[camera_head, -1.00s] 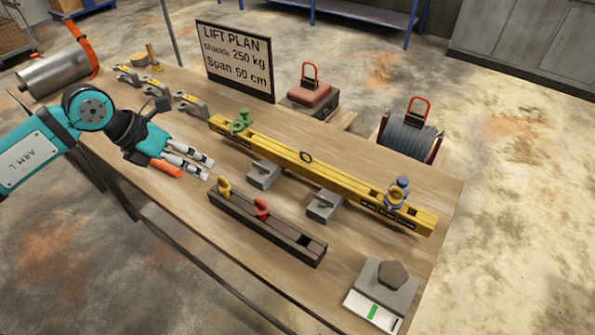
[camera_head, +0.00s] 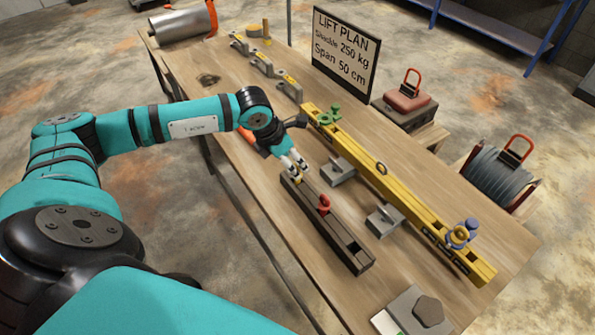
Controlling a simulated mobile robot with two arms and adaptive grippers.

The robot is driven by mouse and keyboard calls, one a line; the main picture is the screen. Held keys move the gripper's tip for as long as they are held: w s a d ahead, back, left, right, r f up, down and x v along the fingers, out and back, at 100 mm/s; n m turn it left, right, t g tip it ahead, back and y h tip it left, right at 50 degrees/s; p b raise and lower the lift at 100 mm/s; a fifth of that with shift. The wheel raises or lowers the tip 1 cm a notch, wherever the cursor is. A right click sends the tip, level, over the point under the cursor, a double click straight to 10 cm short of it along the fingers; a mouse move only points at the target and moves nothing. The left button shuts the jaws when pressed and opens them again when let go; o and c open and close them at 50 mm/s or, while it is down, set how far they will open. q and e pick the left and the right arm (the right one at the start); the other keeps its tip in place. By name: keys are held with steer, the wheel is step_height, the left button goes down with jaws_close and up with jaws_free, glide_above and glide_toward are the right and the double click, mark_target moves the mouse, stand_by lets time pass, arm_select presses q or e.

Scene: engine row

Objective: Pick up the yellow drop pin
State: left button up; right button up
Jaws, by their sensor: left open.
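The yellow drop pin (camera_head: 297,181) stands in the far-left end of the dark slotted rack (camera_head: 338,241), mostly hidden behind my left gripper. Only a little yellow shows by the fingertips. My left gripper (camera_head: 294,167) is open, its fingers pointing down at that end of the rack, right at or just above the pin. I cannot tell if they touch it. A red pin (camera_head: 324,205) stands in the same rack, nearer the middle. My right gripper is out of view.
A yellow beam (camera_head: 405,205) with a green shackle (camera_head: 329,117) and a blue one (camera_head: 464,233) lies behind the rack on grey blocks (camera_head: 384,219). The lift plan sign (camera_head: 345,52) stands at the back. A scale (camera_head: 408,313) sits at the near right.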

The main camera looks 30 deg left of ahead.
arm_select(q)
steer(key=shift+f, duration=0.25)
steer(key=p+x, duration=0.2)
steer(key=x, duration=0.2)
steer(key=shift+d+f+p, duration=0.2)
steer(key=shift+p, duration=0.15)
steer(key=shift+w+f, duration=0.1)
steer(key=shift+f, duration=0.15)
jaws_close()
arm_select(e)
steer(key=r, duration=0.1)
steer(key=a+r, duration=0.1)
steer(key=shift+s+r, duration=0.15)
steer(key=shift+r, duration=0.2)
